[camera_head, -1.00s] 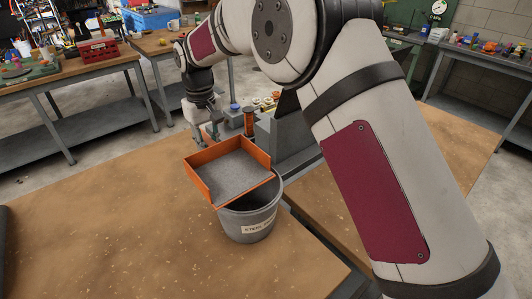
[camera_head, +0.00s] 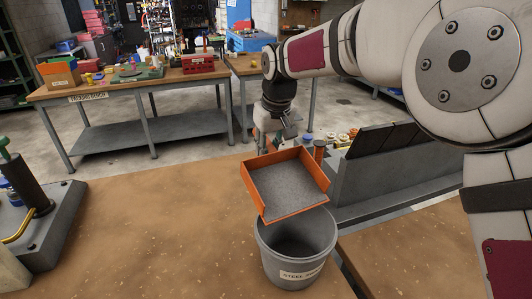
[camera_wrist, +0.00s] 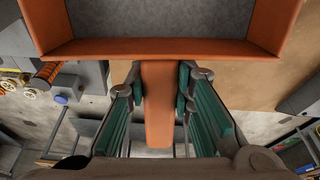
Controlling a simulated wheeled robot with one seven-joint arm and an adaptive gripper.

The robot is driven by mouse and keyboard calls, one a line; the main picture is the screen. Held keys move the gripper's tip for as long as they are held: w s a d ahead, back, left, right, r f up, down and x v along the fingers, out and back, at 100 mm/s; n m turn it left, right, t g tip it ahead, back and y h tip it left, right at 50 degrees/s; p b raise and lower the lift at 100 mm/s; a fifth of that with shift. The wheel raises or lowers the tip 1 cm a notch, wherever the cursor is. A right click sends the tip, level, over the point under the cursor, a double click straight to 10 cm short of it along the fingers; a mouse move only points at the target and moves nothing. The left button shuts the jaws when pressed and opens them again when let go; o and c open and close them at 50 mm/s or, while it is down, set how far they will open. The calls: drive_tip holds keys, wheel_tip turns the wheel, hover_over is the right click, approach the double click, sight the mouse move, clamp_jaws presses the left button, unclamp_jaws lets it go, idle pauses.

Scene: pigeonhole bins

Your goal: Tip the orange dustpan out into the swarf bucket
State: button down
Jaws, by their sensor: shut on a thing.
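The orange dustpan (camera_head: 284,183) is held above the back rim of the grey swarf bucket (camera_head: 297,250) in the head view. Its floor is covered by an even grey layer, and it looks roughly level or slightly tilted toward the bucket. The bucket stands upright on the wooden bench, carries a label that I can read only in part, and looks empty inside. My gripper (camera_wrist: 160,92) is shut on the dustpan's orange handle (camera_wrist: 159,110) in the wrist view. In the head view my gripper is partly hidden behind the pan.
A grey machine block (camera_head: 400,165) stands right of the pan, with small parts behind it. A grey fixture (camera_head: 35,215) stands at the left. The wooden bench top (camera_head: 160,220) between is clear. Another workbench (camera_head: 150,85) stands at the back.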

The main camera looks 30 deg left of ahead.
drive_tip(key=r+p, duration=0.1)
drive_tip(key=d+r+t+y, duration=0.1)
drive_tip(key=s+r+y+p, duration=0.1)
drive_tip(key=shift+d+r+t+p, duration=0.15)
drive_tip(key=shift+r+t+p, duration=0.1)
drive_tip(key=shift+t+p, duration=0.05)
drive_tip(key=shift+s+d+r+t+y, duration=0.15)
drive_tip(key=shift+d+r+t+y, duration=0.35)
drive_tip(key=shift+y, duration=0.3)
drive_tip(key=s+d+t+y+b, duration=0.1)
drive_tip(key=s+d+t+y, duration=0.3)
drive_tip(key=d+y, duration=0.3)
drive_tip(key=s+d+r+t+y+b, duration=0.1)
drive_tip(key=s+d+t+y, duration=0.4)
drive_tip(key=s+d+y, duration=0.2)
drive_tip(key=shift+d+r+b, duration=0.25)
drive_tip(key=shift+d+b, duration=0.1)
drive_tip(key=shift+d, duration=0.95)
drive_tip(key=shift+a, duration=0.1)
idle(0.9)
